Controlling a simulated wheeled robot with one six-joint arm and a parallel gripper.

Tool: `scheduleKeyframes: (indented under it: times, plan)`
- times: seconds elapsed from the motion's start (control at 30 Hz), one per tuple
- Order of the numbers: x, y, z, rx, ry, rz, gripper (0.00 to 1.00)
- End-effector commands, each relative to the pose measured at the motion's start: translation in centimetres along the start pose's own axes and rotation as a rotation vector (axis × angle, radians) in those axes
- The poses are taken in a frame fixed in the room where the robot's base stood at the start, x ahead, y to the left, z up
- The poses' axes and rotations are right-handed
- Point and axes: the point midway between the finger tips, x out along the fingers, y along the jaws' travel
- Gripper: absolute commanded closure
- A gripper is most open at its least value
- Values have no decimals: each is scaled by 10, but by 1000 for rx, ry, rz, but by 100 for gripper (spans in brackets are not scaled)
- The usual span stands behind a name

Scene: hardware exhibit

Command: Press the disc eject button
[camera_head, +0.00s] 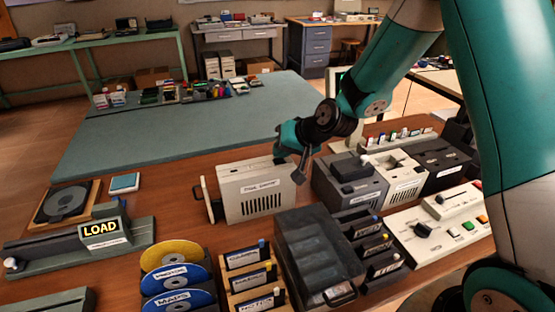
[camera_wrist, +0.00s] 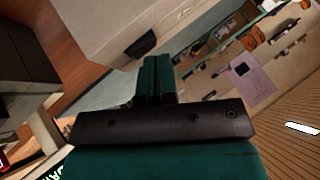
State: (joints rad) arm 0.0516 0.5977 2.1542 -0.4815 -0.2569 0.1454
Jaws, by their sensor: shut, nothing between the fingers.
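A beige boxy unit (camera_head: 255,192) with a printed label and a row of vent slots stands upright in the middle of the wooden bench. In the head view my gripper is low at its right rear corner. In the wrist view the shut, empty fingers (camera_wrist: 152,68) point toward a pale casing (camera_wrist: 115,22). A small dark raised part (camera_wrist: 140,46) on its edge is just beyond the fingertips. I cannot tell whether it is the disc eject button, nor whether the fingers touch it. No eject marking is readable.
Grey and beige drive units (camera_head: 350,180) stand close to the right. A clear-lidded dark case (camera_head: 318,255) and disc racks (camera_head: 178,275) are in front. A LOAD unit (camera_head: 88,238) is at left. The green mat (camera_head: 180,130) behind is mostly clear.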

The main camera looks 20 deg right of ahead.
Motion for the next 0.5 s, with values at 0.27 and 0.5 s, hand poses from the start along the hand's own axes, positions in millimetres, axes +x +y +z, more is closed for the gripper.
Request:
scheduleKeyframes:
  times: [0.27,0.5]
  plan:
    - [0,0,1,0,-1,0,100]
    - [-6,-4,-4,0,-1,0,100]
